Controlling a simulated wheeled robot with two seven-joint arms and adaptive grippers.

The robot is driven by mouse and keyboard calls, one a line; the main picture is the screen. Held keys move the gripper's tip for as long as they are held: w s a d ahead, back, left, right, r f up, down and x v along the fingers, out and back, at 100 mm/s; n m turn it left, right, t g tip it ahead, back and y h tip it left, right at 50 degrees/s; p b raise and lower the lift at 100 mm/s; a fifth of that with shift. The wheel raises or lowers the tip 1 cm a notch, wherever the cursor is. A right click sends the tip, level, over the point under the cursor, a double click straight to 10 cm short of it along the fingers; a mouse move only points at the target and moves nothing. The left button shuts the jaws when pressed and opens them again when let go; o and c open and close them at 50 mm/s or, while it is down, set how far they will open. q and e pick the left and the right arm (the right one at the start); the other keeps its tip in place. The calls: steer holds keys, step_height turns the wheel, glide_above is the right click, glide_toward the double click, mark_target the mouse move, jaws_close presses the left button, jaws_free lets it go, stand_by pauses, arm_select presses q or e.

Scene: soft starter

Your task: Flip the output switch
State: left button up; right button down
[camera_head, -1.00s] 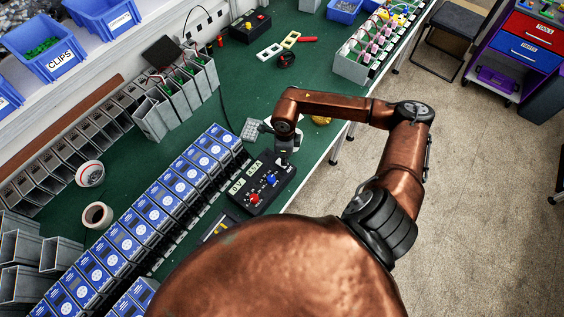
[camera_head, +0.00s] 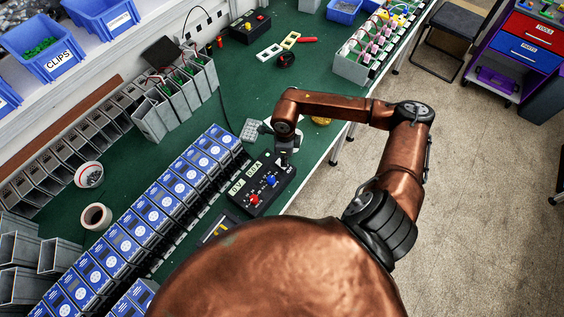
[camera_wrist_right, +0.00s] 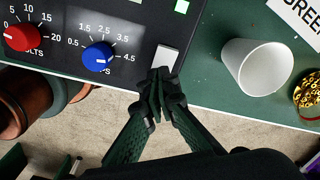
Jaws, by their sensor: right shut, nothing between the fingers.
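A black power supply box (camera_head: 258,198) lies on the green bench in the head view. Its face carries a red knob (camera_wrist_right: 22,37), a blue knob (camera_wrist_right: 97,56) and a pale rocker switch (camera_wrist_right: 167,58) in the right wrist view. My right gripper (camera_wrist_right: 160,74) is shut and empty. Its fingertips are at the lower edge of the switch and overlap it in the picture; contact is hard to tell. In the head view the right gripper (camera_head: 285,160) is over the box's right end. My left gripper is not in view.
A white cup (camera_wrist_right: 257,66) and a bowl of brass-coloured parts (camera_wrist_right: 310,95) stand right of the box. A row of blue-faced units (camera_head: 160,203) runs along its left. The bench's front edge is close to the box.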

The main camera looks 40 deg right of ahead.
steer(key=shift+r+p, duration=1.3)
steer(key=shift+r, duration=1.85)
